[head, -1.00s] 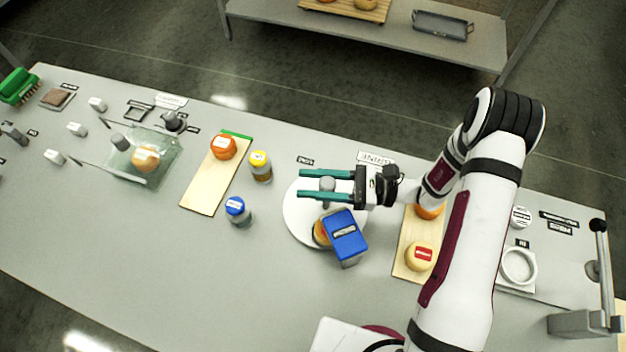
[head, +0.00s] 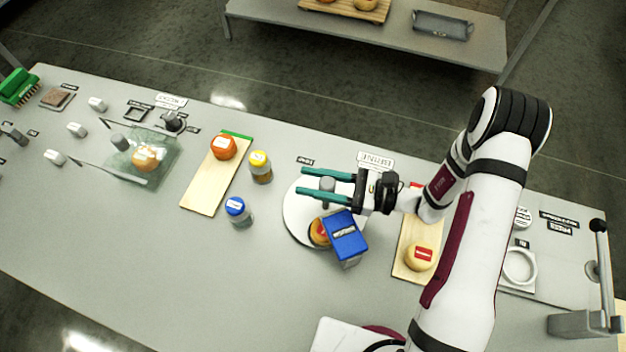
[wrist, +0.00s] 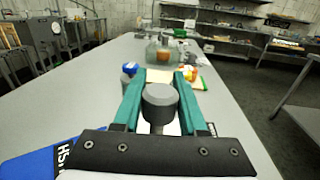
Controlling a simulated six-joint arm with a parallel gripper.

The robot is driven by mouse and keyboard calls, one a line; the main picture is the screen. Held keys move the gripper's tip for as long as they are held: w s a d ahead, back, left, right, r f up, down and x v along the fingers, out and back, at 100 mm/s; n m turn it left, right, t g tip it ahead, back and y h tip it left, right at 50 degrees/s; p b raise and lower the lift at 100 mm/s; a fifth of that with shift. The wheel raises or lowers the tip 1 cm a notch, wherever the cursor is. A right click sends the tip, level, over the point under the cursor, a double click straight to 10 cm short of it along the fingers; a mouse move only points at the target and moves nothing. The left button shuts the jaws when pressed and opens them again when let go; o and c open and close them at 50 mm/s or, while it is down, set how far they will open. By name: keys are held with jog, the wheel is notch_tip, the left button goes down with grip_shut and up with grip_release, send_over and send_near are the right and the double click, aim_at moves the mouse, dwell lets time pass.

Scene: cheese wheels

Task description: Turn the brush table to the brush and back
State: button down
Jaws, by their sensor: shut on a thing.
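The round white brush table (head: 296,218) lies in the middle of the bench, with a grey knob (head: 327,187) standing up from it. My gripper (head: 301,183) has its two green fingers on either side of this knob and is shut on it. In the wrist view the knob (wrist: 160,100) stands between the fingers. A small orange-brown cheese wheel with a red label (head: 319,232) sits on the near part of the table, beside the brush. The blue-topped brush block (head: 345,232) stands at the near right edge and hides part of the wheel.
A yellow-capped jar (head: 260,167) and a blue-capped jar (head: 238,211) stand left of the brush table. A wooden board (head: 201,192) with an orange wheel lies further left. Another board (head: 405,262) with a pale wheel (head: 419,258) lies to the right, partly under my arm.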

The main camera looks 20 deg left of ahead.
jog(key=shift+c, duration=2.3)
grip_release()
jog(key=w+d, duration=0.1)
jog(key=d, duration=1.4)
jog(key=shift+w+d, duration=0.25)
jog(key=shift+d, duration=0.1)
